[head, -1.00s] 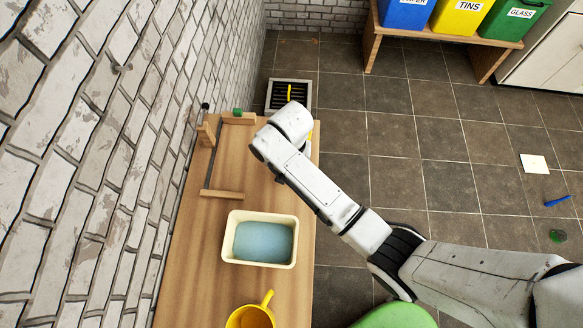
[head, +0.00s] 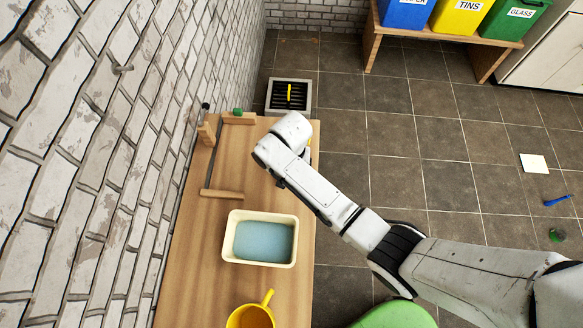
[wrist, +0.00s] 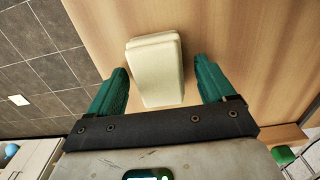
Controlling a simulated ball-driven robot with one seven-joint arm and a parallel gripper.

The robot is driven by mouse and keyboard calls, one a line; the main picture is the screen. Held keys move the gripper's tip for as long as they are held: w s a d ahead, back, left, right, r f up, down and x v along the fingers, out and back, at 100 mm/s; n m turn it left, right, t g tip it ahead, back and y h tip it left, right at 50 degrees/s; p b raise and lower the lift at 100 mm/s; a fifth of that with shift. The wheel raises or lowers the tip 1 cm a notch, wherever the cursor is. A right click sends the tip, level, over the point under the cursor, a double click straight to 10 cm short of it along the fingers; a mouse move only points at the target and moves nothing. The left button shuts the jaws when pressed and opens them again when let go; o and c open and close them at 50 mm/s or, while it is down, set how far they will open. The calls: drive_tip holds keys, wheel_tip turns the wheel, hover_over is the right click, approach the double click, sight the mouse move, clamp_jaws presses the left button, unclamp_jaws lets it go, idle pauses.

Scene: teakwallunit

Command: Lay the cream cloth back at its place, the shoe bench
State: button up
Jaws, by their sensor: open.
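A cream, thick, block-like piece (wrist: 155,72), which I take to be the folded cream cloth, lies on the wooden top in the wrist view. My gripper (wrist: 160,67) has its two green fingers apart, one on each side of the piece, with a gap showing at both sides. I cannot tell whether the fingers are down at its height. In the head view the arm's end hides the piece and the fingers above the far right part of the wooden top (head: 190,265). I cannot tell which furniture is the shoe bench.
A cream basin with blue content (head: 231,255), a yellow mug (head: 250,316) and a wooden frame (head: 221,194) stand on the top. A brick wall (head: 75,150) runs along its left. Bins stand on a bench (head: 372,40) at the back. A pale square (head: 533,163) lies on the floor.

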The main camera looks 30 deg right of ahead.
drive_tip(key=shift+r, duration=0.1)
wheel_tip(320, 180, up, 12)
idle(0.5)
drive_tip(key=s+d+n, duration=0.3)
drive_tip(key=s+d, duration=0.1)
drive_tip(key=s, duration=0.7)
drive_tip(key=s+d+n+t, duration=0.1)
drive_tip(key=s+d+n, duration=0.2)
drive_tip(key=s, duration=0.9)
drive_tip(key=shift+s+d, duration=0.15)
drive_tip(key=shift+d, duration=0.2)
drive_tip(key=shift+f+b, duration=0.4)
drive_tip(key=shift+b, duration=0.05)
